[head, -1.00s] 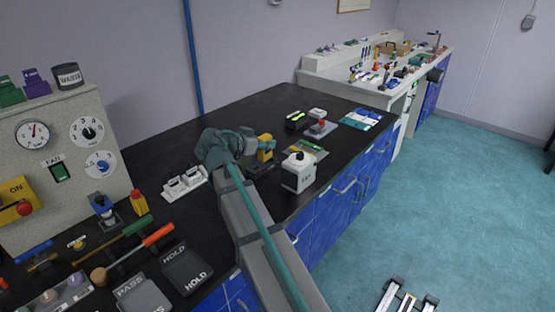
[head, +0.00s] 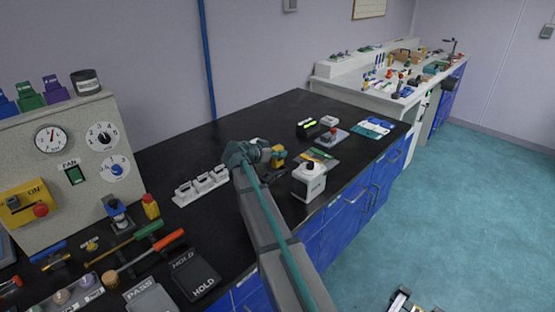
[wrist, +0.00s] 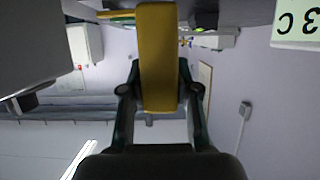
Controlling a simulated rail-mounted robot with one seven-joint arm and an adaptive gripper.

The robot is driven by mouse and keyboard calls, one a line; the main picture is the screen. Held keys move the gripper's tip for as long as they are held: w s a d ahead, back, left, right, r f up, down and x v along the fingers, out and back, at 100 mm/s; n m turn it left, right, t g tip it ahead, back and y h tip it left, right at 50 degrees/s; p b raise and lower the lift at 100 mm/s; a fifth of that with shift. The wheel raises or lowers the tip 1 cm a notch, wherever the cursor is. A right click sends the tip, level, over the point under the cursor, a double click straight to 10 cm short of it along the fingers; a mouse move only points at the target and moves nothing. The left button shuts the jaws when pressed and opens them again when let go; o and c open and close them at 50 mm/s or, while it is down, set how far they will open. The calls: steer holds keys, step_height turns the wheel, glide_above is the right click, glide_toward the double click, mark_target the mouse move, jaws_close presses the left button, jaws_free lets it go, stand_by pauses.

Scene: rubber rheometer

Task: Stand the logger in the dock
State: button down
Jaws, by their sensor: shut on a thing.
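My gripper (head: 272,154) is over the black counter, shut on a yellow block-shaped thing, seemingly the logger (head: 279,160). In the wrist view the logger (wrist: 158,60) fills the space between the two fingers (wrist: 158,92), its long side running away from the palm. In the head view my arm and gripper partly cover it. A white unit with several slots (head: 201,187), possibly the dock, stands on the counter to the left of my gripper. I cannot tell for sure which thing is the dock.
A white box with a black knob (head: 309,182) stands right of my gripper, near the counter's front edge. HOLD (head: 192,275) and PASS trays lie at the front left.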

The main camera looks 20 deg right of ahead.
mark_target(277, 159)
steer(key=shift+w+d+f, duration=0.15)
steer(key=shift+w+f, duration=0.3)
steer(key=shift+f+p, duration=0.55)
steer(key=shift+f, duration=1)
steer(key=shift+f, duration=0.15)
steer(key=c, duration=0.8)
jaws_free()
steer(key=shift+c, duration=0.2)
steer(key=shift+s+r, duration=0.1)
steer(key=shift+r, duration=0.2)
steer(key=b+v, duration=0.1)
steer(key=v, duration=1)
steer(key=shift+a+b, duration=0.4)
steer(key=shift+a, duration=0.05)
